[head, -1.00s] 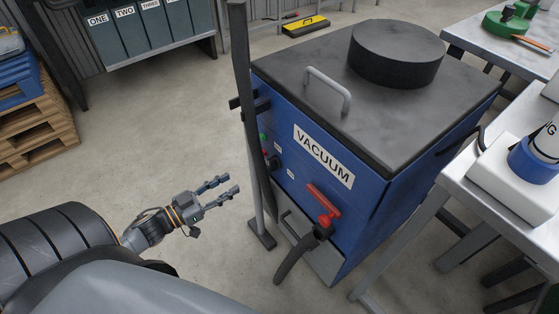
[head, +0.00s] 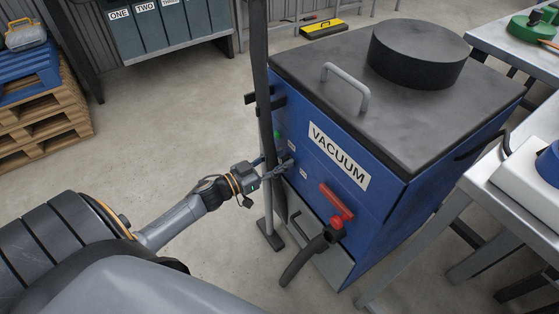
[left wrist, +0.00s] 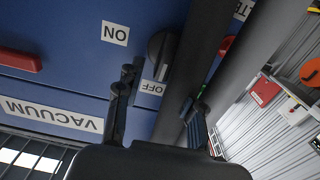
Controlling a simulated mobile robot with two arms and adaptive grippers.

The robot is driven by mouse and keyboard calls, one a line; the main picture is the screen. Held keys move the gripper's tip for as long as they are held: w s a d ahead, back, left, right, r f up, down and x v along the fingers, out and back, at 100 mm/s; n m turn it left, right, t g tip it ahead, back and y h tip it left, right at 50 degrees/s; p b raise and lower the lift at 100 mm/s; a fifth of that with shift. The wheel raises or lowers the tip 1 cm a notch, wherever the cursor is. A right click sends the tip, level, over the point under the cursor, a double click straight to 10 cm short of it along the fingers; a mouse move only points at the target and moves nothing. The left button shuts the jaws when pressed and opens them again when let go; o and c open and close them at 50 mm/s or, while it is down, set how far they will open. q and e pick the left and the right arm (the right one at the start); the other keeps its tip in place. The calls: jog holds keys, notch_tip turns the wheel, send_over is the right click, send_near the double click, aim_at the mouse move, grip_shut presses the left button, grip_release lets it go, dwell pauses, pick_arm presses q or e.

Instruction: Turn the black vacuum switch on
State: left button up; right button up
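The black vacuum switch (left wrist: 161,55) is a knob on the blue panel, between a white ON label (left wrist: 115,33) and an OFF label (left wrist: 152,87). One end of the knob lies close to the OFF label. The left wrist picture shows the lettering upside down. My left gripper (left wrist: 158,92) is open and empty, its two fingers spread just short of the knob. In the head view my left gripper (head: 280,167) is at the panel's left side and covers the switch. I cannot tell whether a finger touches anything. My right gripper is out of view.
A dark upright pole (head: 262,90) stands directly before the panel, beside my left gripper. The blue vacuum cabinet (head: 385,205) has a red valve handle (head: 336,202) and a black hose (head: 305,258).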

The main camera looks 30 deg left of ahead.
pick_arm(q)
jog(key=shift+c, duration=0.2)
grip_shut()
